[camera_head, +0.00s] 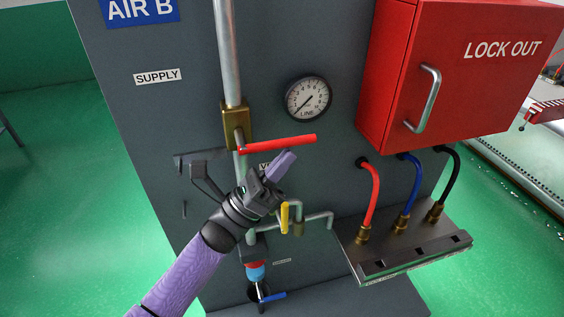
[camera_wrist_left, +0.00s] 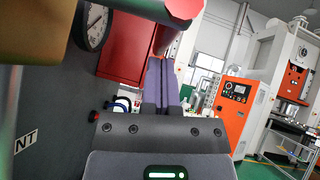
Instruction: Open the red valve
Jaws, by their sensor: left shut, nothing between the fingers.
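The red valve handle (camera_head: 278,144) sticks out to the right from the brass valve body (camera_head: 236,120) on the vertical pipe, nearly level and crosswise to it. My left gripper (camera_head: 288,158) is shut and empty, its purple fingers just below the handle's right half in the head view. I cannot tell whether they touch it. In the left wrist view the closed fingers (camera_wrist_left: 162,64) point away from the camera, and the handle (camera_wrist_left: 145,8) crosses the top edge with its round end above them. My right gripper is not in view.
A line gauge (camera_head: 308,98) sits right of the pipe, its needle at the low end. A red lock-out box (camera_head: 400,70) juts out at the right. Below are a yellow handle (camera_head: 284,217), a blue handle (camera_head: 272,297) and a hose shelf (camera_head: 400,262).

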